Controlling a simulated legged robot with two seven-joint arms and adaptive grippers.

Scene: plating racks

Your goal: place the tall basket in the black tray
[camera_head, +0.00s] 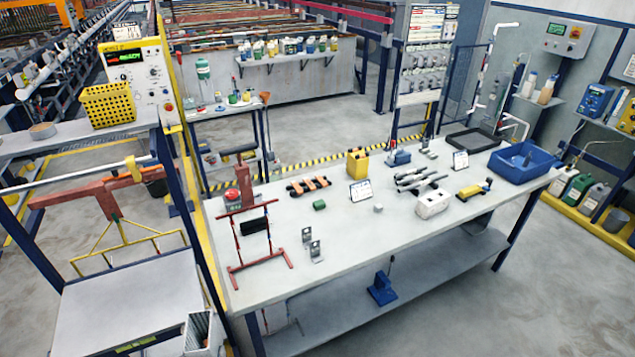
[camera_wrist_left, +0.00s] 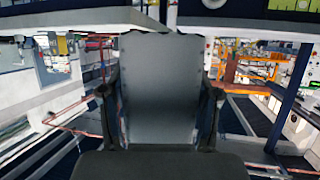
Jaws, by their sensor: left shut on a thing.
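My left gripper (camera_wrist_left: 160,105) is shut on a tall, plain grey thing, seemingly the tall basket (camera_wrist_left: 161,75), in the left wrist view. It stands upright between the two dark fingers; its lower part is hidden behind the gripper. In the head view a light grey, upright box-like thing (camera_head: 198,332) shows at the bottom edge, left of the workbench; I cannot tell whether it is the same thing. The black tray (camera_head: 473,141) lies empty at the workbench's far right corner, well away from there. My right gripper is not in view.
The workbench (camera_head: 340,235) carries a red rack (camera_head: 260,240), metal brackets, tools, a white block (camera_head: 432,204) and a blue bin (camera_head: 520,162) beside the tray. A yellow perforated basket (camera_head: 107,104) stands on the left shelf. The bench's front strip is mostly clear.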

